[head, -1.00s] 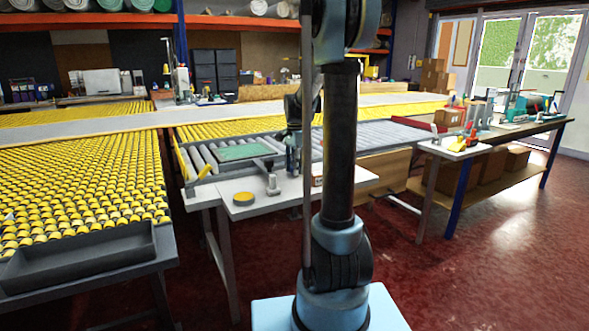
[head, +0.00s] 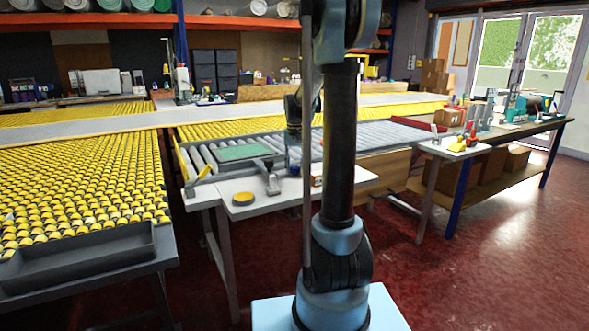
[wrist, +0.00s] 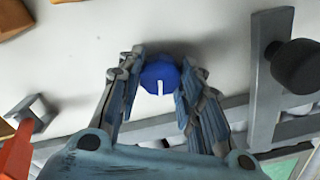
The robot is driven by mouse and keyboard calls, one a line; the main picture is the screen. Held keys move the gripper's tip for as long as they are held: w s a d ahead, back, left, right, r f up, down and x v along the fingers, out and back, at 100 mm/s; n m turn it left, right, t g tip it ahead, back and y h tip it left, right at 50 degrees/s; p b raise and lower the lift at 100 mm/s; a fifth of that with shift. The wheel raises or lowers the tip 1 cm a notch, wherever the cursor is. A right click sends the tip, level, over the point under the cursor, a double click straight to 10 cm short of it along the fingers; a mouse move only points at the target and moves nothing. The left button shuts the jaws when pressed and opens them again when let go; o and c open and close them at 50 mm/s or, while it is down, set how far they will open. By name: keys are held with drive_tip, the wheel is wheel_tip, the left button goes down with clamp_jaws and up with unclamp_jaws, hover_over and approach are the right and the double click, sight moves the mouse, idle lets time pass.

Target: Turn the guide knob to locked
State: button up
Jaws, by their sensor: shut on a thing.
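The guide knob (wrist: 159,72) is blue and faceted, with a short white mark on its face near the lower side in the wrist view. My gripper (wrist: 162,68) has one finger on each side of the knob and is shut on it. The fingers cover parts of the knob's left and right sides. The knob cannot be made out there. No locked or unlocked label is readable.
A grey bar with a black round handle (wrist: 297,66) stands close right of the knob in the wrist view. A small grey bracket (wrist: 30,113) is to the left. In the head view, a yellow disc (head: 243,199) lies on the side table, near the roller bed with a green mat (head: 243,152).

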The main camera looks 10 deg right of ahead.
sight(295, 167)
drive_tip(key=n, duration=0.4)
drive_tip(key=shift+w+n, duration=0.1)
drive_tip(key=shift+n, duration=2.4)
drive_tip(key=o, duration=1.1)
drive_tip(key=shift+c, duration=0.2)
wheel_tip(295, 167, up, 12)
